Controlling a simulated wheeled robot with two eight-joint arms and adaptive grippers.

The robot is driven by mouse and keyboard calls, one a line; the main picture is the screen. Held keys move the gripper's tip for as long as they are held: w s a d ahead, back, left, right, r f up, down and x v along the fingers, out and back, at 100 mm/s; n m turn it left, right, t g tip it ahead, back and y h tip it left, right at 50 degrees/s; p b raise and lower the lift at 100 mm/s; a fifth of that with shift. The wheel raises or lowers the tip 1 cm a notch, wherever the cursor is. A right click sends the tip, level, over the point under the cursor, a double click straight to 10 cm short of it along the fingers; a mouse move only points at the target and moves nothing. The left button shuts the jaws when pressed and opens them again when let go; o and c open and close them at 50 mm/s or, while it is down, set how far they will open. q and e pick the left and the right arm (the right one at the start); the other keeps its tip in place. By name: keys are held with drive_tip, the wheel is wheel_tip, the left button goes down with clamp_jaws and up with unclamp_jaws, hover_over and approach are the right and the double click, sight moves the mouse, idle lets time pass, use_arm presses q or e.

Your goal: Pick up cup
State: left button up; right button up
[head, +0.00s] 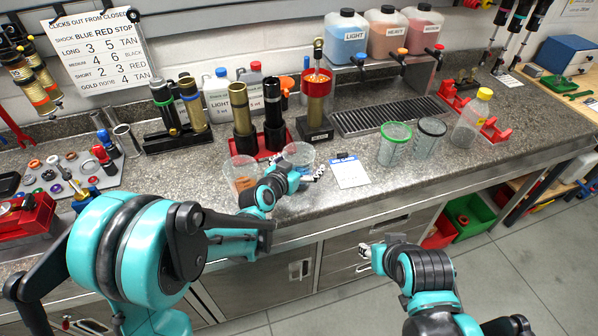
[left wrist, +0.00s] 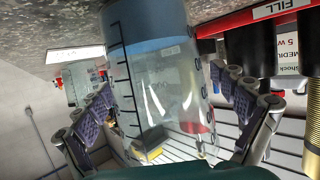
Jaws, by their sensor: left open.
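A clear measuring cup (head: 299,153) with a bluish tint stands on the counter near its front edge. In the left wrist view the cup (left wrist: 160,95) appears upside down, with black measuring marks and a blue band near the counter end. My left gripper (head: 303,174) is open, its fingers on either side of the cup; I cannot tell whether they touch it. Other clear cups stand apart: one with orange contents (head: 241,178), a green-rimmed one (head: 394,146) and a black-rimmed one (head: 429,138). My right gripper (head: 366,258) is low in front of the counter, away from the cups.
A white card (head: 349,172) lies right of the cup. Behind stand a red tray with shocks (head: 243,132), a drain grate (head: 390,115) and fluid jugs (head: 346,38). A yellow-capped bottle (head: 470,120) stands at right. The counter's front edge is close.

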use_arm(q)
drive_tip(key=shift+x, duration=0.95)
drive_tip(key=c, duration=1.4)
drive_tip(key=shift+r, duration=0.25)
drive_tip(key=shift+c, duration=0.3)
